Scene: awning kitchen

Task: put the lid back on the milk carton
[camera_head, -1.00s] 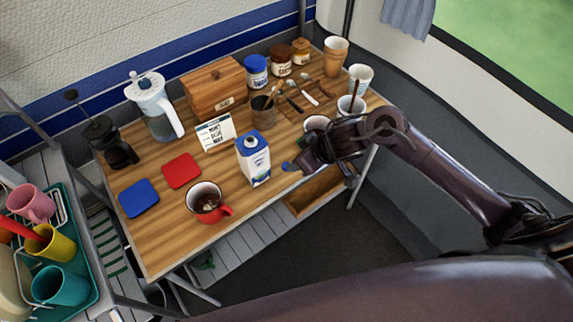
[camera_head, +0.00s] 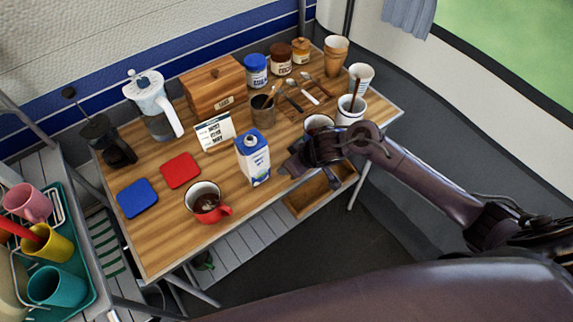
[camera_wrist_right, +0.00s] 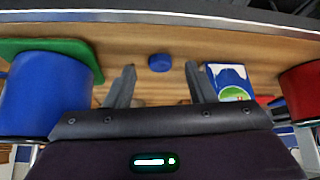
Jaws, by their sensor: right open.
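The milk carton (camera_head: 253,160), white and blue, stands upright near the table's front edge, with a bare opening on top. The lid (camera_wrist_right: 159,62), a small blue disc, lies on the tabletop in the right wrist view. My right gripper (camera_head: 288,169) is just right of the carton in the head view and hides the lid there. In the wrist view its two fingers (camera_wrist_right: 157,86) are apart with nothing between them, and the lid lies beyond them. The carton also shows right of the fingers in that view (camera_wrist_right: 230,78). My left gripper is not in view.
A red mug (camera_head: 207,207) stands at the front left of the carton. Red (camera_head: 181,170) and blue (camera_head: 138,197) coasters lie left. A blue vessel (camera_wrist_right: 45,93) is close to the left of the fingers in the wrist view. A card sign (camera_head: 215,132) stands behind the carton.

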